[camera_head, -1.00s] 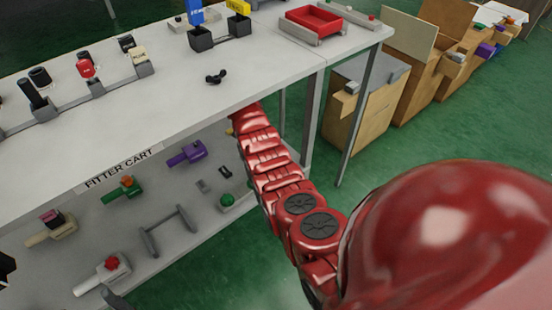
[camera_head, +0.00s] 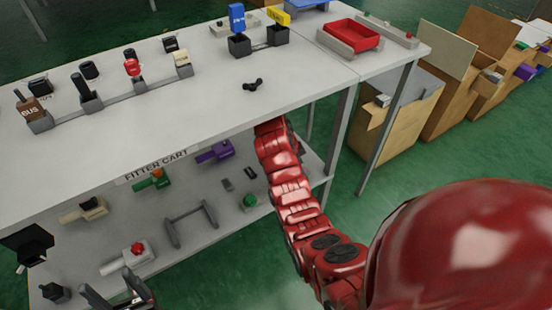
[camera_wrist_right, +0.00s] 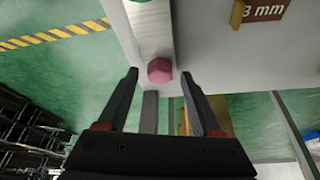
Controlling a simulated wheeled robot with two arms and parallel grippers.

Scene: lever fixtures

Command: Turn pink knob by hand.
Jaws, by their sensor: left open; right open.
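The pink knob (camera_wrist_right: 160,70) is a small faceted knob at the end of a pale metallic strip (camera_wrist_right: 150,30), seen in the right wrist view. My right gripper (camera_wrist_right: 159,76) is open, with its fingertips to either side of the knob in the picture; contact cannot be told. In the head view my right arm reaches beneath the tabletop and its gripper is hidden. My left gripper (camera_head: 120,292) is open and empty at the bottom left, near the lower shelf.
The cart tabletop (camera_head: 190,115) carries levers, switches and a red tray (camera_head: 352,34). The lower shelf (camera_head: 75,245) holds several valves and a grey handle (camera_head: 190,224). A brown "3 mm" sign (camera_wrist_right: 264,10) is near the knob. Cardboard boxes (camera_head: 455,105) stand at right.

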